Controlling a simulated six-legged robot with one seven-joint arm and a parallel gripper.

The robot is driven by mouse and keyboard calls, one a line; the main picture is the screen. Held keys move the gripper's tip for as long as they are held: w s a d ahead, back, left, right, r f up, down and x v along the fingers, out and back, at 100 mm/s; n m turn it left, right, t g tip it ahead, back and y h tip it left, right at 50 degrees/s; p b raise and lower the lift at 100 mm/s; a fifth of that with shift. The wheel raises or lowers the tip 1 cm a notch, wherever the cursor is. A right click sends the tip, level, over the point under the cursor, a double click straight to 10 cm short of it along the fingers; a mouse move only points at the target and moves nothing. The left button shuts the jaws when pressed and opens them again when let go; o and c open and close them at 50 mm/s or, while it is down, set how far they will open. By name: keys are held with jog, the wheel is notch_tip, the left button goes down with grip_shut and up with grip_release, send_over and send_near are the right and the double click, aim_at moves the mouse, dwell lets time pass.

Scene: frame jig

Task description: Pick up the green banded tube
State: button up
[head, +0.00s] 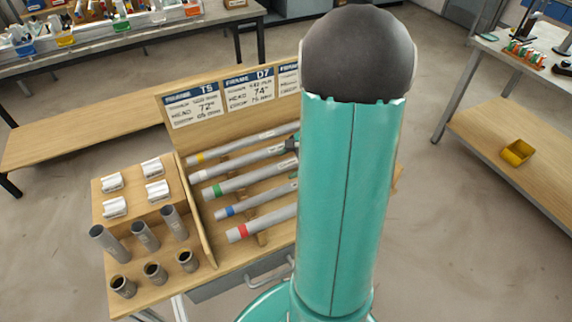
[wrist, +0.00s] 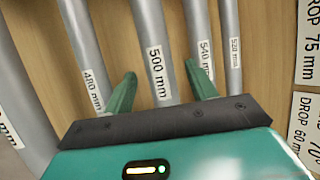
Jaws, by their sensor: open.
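The green banded tube (head: 240,182) is the middle one of several grey tubes lying on the wooden rack in the head view. Its green band is near its left end; its right end is hidden behind my arm. In the wrist view my gripper (wrist: 160,69) is open, its two green fingers on either side of a grey tube labelled 500 mm (wrist: 152,40). Nothing is held between them. No coloured band shows in that view, so it does not itself prove which tube this is. In the head view my arm hides most of the gripper.
Neighbouring tubes labelled 480 mm (wrist: 82,45) and 540 mm (wrist: 197,35) lie close beside the fingers. The rack has a sign board (head: 235,97) behind and a block with short upright tubes (head: 145,236) at left.

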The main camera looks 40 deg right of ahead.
jog(key=shift+w+a+f, duration=0.1)
jog(key=shift+w+f, duration=0.15)
jog(key=shift+f, duration=0.05)
grip_shut()
jog(key=shift+r, duration=0.1)
